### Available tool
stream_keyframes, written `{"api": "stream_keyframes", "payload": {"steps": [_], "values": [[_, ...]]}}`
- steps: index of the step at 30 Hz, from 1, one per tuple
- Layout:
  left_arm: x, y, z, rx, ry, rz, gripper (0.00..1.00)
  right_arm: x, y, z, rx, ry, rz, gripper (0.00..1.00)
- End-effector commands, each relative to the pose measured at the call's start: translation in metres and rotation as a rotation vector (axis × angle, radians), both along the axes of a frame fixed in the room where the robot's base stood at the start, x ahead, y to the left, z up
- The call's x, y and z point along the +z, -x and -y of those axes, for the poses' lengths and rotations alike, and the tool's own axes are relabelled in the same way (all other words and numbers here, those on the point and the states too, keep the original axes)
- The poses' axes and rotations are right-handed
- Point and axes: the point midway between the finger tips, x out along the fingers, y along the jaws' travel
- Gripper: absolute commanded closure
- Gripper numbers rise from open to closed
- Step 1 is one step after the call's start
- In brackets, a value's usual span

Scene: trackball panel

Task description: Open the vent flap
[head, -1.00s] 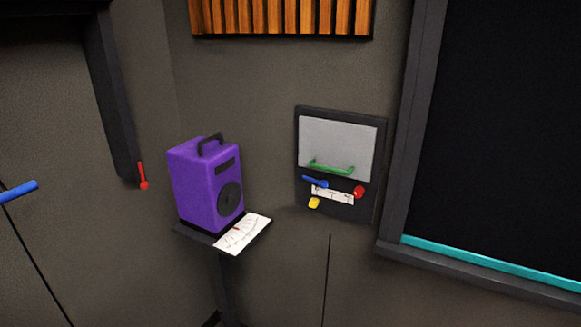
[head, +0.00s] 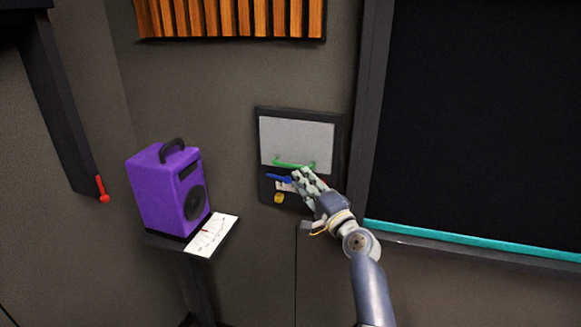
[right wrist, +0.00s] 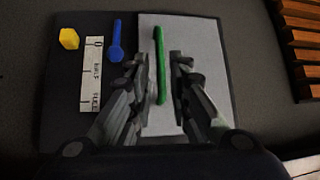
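The vent flap (head: 296,140) is a light grey plate in a dark wall panel (head: 264,186), and it looks closed. A green bar handle (head: 288,164) runs along its lower edge; it also shows in the right wrist view (right wrist: 160,62). My right gripper (head: 302,174) is just below and in front of the handle. In the right wrist view its two fingers (right wrist: 162,62) are apart with the handle showing between them, and I cannot tell whether they touch it. My left gripper is not in view.
Below the flap are a blue lever (head: 279,178), a yellow knob (head: 279,198) and a white label (right wrist: 96,72). A purple speaker (head: 165,190) stands on a small shelf at left. A dark framed board (head: 480,120) is at right.

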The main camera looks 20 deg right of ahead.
Motion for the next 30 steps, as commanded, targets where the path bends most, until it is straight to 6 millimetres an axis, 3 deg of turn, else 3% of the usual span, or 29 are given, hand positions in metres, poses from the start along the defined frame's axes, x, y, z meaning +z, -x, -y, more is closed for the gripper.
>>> {"api": "stream_keyframes", "payload": {"steps": [6, 12, 24, 25, 27, 30], "values": [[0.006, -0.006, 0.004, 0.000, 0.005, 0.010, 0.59, 0.006, -0.036, -0.008, 0.001, -0.001, -0.001, 0.82], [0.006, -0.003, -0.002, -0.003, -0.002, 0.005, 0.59, 0.007, -0.055, -0.011, 0.001, 0.002, -0.001, 0.82], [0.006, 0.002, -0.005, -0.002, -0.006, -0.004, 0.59, 0.008, -0.061, -0.013, 0.001, 0.002, -0.001, 0.82], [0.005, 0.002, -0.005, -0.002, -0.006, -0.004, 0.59, 0.008, -0.061, -0.013, 0.001, 0.002, -0.001, 0.84], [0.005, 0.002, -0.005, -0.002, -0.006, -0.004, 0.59, 0.008, -0.061, -0.013, 0.000, 0.002, -0.002, 1.00], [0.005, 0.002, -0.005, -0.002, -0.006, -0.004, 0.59, 0.007, -0.061, -0.013, 0.000, 0.002, -0.002, 1.00]]}}
